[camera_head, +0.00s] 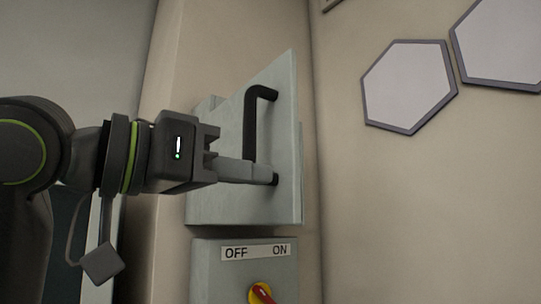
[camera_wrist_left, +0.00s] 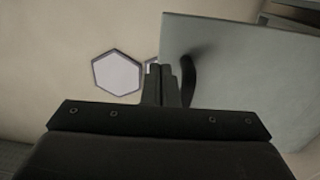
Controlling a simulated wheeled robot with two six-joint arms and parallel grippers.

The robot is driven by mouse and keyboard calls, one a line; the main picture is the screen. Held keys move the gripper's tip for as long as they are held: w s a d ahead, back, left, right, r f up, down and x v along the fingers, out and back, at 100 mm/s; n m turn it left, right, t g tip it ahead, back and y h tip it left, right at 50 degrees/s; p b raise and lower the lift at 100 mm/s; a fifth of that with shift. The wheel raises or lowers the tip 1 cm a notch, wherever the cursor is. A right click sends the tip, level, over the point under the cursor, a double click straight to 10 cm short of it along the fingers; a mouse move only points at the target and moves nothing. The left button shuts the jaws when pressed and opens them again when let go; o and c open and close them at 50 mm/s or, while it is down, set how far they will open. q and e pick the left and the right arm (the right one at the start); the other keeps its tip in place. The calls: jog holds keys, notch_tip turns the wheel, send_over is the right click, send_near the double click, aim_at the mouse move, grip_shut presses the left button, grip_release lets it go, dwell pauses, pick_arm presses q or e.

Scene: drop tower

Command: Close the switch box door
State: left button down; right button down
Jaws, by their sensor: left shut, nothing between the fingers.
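The switch box door (camera_head: 222,180) is a pale grey panel with a black bar handle (camera_head: 250,125), on a grey box fixed to the wall. The door stands swung out at an angle, open. My left gripper (camera_head: 268,178) comes in from the left and is shut and empty, with its fingertips by the handle's lower end. In the left wrist view the fingers (camera_wrist_left: 161,85) are together, just left of the dark handle (camera_wrist_left: 188,78), with the door (camera_wrist_left: 240,60) to the right. I cannot tell whether they touch it. My right gripper is not in view.
Below is a grey switch panel (camera_head: 210,270) labelled OFF and ON, with a red and yellow knob (camera_head: 261,293). Hexagonal panels (camera_head: 408,86) sit on the beige wall at the right. The space right of the door is clear.

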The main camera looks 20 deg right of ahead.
aim_at(292, 180)
pick_arm(q)
jog(key=p+x, duration=0.1)
jog(key=x, duration=0.2)
jog(key=shift+r, duration=0.1)
jog(key=shift+d+p, duration=0.2)
jog(key=shift+p, duration=0.1)
